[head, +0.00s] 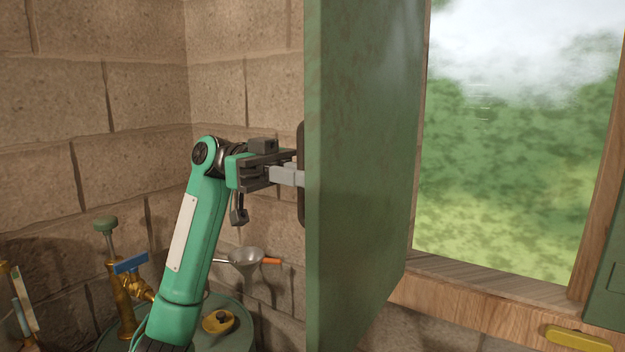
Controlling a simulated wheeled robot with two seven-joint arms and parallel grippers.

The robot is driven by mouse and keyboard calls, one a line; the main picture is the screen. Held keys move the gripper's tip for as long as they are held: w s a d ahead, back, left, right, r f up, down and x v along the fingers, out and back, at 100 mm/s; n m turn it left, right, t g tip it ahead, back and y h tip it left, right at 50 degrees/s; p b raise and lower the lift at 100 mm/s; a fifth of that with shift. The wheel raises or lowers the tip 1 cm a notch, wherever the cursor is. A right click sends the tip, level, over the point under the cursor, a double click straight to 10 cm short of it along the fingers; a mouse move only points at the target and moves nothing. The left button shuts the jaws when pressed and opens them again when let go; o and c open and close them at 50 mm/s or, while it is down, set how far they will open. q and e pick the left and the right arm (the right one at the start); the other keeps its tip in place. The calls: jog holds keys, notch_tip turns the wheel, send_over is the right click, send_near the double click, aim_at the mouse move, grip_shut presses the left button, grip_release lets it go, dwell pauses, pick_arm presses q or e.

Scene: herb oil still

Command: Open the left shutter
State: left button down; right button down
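The left shutter (365,150) is a green, worn panel standing swung out from the window toward me. Its near edge is in the middle of the head view. A dark upright handle (301,205) shows at its left side. My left gripper (292,176) is at this handle, its grey fingers pointing right. The fingertips meet the handle or pass behind the shutter's edge, so I cannot tell whether they are shut on it. My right gripper is not in view.
The window opening shows greenery, with a wooden sill (490,283) below. Another green shutter (607,295) is at the far right, near a yellow handle (578,338). Stone walls close the left side.

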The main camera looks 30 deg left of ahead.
pick_arm(q)
jog(key=c, duration=1.8)
grip_release()
